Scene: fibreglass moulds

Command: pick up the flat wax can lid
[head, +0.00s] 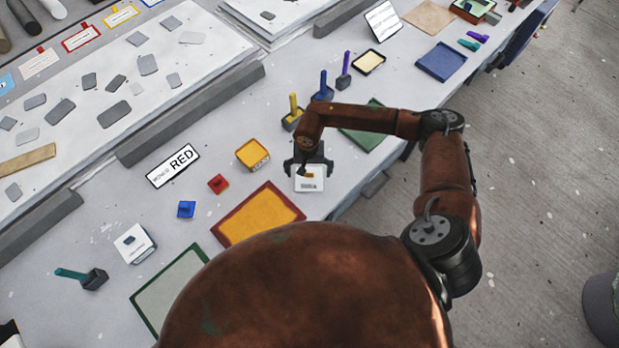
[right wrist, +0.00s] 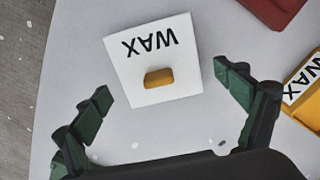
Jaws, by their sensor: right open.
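The flat wax can lid is a white square plate with the word WAX and a small orange-tan knob. In the head view the lid (head: 310,186) lies on the table near its right edge, and in the right wrist view the lid (right wrist: 180,80) lies just ahead of the fingers. My right gripper (head: 309,168) is over the lid's far side in the head view. In the right wrist view my right gripper (right wrist: 163,84) is open and empty, its two dark green fingers apart on either side of the knob. My left gripper is not in view.
A yellow wax can (head: 252,154) stands left of the lid; it also shows in the right wrist view (right wrist: 304,96). A red-rimmed tray (head: 222,222) lies lower left. The table edge is close.

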